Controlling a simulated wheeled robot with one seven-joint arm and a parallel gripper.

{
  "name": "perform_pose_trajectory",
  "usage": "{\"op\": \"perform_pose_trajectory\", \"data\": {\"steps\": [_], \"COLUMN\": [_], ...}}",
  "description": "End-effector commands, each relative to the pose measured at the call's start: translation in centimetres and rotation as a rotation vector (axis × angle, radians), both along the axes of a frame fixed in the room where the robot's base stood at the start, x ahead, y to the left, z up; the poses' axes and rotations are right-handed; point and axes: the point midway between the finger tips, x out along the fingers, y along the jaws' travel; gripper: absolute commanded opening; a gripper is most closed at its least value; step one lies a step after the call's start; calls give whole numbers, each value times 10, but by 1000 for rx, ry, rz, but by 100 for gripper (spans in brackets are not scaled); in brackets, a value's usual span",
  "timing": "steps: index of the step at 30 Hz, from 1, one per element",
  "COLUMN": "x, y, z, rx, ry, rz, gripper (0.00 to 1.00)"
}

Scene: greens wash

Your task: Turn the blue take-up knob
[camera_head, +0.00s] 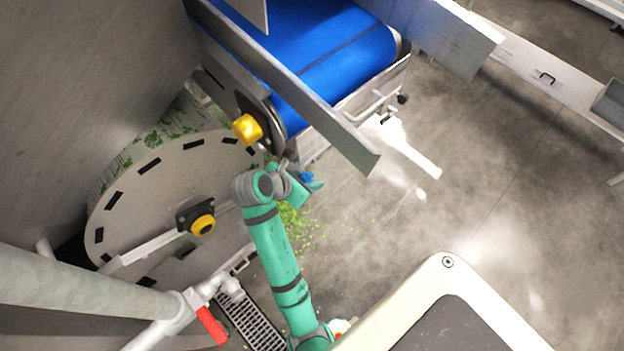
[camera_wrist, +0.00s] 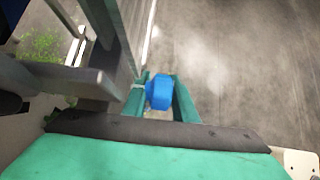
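The blue take-up knob (camera_wrist: 159,92) shows in the middle of the wrist view, between the two green fingers of my gripper (camera_wrist: 160,98). It nearly fills the gap between them. Whether both fingers press on it or a thin gap remains, I cannot tell. In the head view, the blue knob (camera_head: 307,177) is a small patch beside my green gripper (camera_head: 312,184), below the lower end of the conveyor. Most of the knob and the fingertips are hidden or too small there.
The blue conveyor belt (camera_head: 325,45) and its metal side rail (camera_head: 300,95) are just above my arm. A round grey disc (camera_head: 150,200) with a yellow-black hub (camera_head: 203,224) stands left. Green scraps (camera_head: 300,225) lie below the gripper. Open floor (camera_head: 480,170) lies right.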

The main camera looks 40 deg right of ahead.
Motion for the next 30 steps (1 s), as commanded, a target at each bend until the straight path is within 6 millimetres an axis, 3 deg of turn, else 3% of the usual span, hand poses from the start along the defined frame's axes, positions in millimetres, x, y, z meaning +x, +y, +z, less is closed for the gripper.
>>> {"op": "perform_pose_trajectory", "data": {"steps": [9, 15, 30], "x": [-2, -3, -5], "y": [33, 44, 47], "z": [36, 49, 43], "rx": [0, 0, -5], "ry": [-2, -1, -23], "rz": [2, 0, 3], "gripper": [25, 25, 25]}}
